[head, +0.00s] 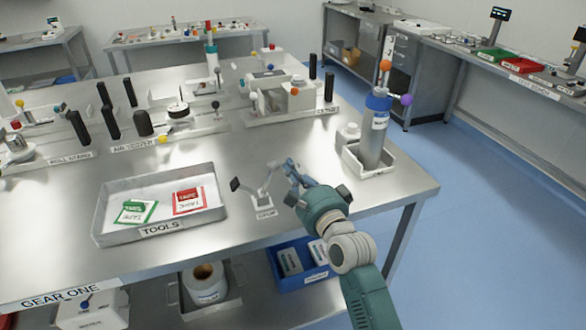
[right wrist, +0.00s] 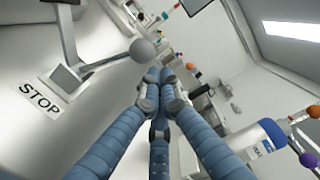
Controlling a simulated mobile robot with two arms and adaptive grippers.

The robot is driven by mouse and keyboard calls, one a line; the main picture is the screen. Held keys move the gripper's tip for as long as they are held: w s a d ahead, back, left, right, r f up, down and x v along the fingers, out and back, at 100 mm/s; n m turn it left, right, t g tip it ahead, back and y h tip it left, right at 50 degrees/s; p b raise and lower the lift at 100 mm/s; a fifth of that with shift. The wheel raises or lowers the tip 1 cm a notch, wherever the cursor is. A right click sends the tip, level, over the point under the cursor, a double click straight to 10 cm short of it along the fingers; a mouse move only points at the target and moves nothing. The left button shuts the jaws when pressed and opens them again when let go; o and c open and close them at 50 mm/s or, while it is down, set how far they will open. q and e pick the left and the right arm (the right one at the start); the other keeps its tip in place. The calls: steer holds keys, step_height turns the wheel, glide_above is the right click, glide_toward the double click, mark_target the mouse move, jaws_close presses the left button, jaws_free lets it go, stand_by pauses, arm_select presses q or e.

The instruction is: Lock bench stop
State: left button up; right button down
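The bench stop (head: 262,194) is a small light-grey fixture on the steel bench, with a black pad on one side and a "STOP" label at its foot. In the right wrist view its grey lever (right wrist: 100,66) slants up to a round grey knob (right wrist: 143,50). My right gripper (head: 292,166) is just right of the fixture in the head view. In the right wrist view its blue fingers (right wrist: 160,84) come together at the tips, beside and below the knob. Nothing shows between them; I cannot tell whether they touch the knob. My left gripper is out of view.
A TOOLS tray (head: 105,222) with tape packets sits to the left. A tall grey cylinder with a blue collar (head: 376,135) stands in a white holder at right. Machine fixtures with black handles (head: 290,97) line the back. Bare bench lies around the stop.

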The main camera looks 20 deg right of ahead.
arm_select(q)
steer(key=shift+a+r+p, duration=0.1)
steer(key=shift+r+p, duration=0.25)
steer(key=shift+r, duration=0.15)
arm_select(e)
steer(key=shift+a+r+n, duration=0.25)
steer(key=shift+n, duration=0.05)
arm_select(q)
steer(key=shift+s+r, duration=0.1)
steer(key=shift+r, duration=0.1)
arm_select(e)
steer(key=shift+a+r, duration=0.1)
